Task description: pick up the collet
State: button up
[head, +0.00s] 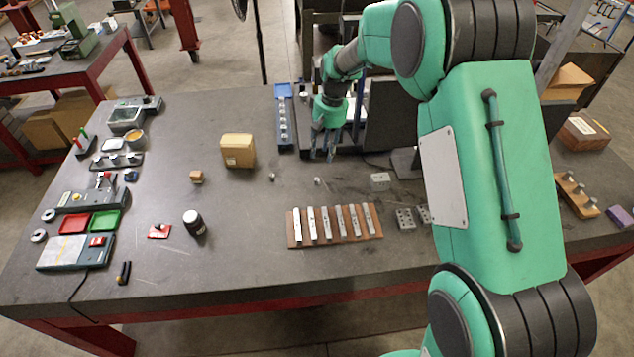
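Two small grey metal pieces lie on the dark table in the head view. One piece (317,181) is just in front of my gripper, and another piece (271,177) is to its left. Either could be the collet; they are too small to tell. My gripper (322,156) points down over the back middle of the table. Its two fingers look apart, with nothing visible between them. Its height above the table is hard to judge.
A blue rack (285,135) with several metal pieces stands close left of my gripper. A brown board (291,232) with several metal bars lies in front. The table's front middle is clear.

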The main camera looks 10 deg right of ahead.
send_over(317, 179)
jog(key=f, duration=0.5)
jog(key=d+f, duration=0.1)
jog(key=f, duration=0.2)
jog(key=shift+f, duration=0.15)
jog(key=shift+w+a+f+b, duration=0.1)
jog(key=shift+a+f+b, duration=0.15)
jog(key=shift+f, duration=1.05)
jog(key=shift+a+f+b, duration=0.15)
jog(key=shift+f+b, duration=0.05)
jog(key=shift+f, duration=1.1)
grip_shut()
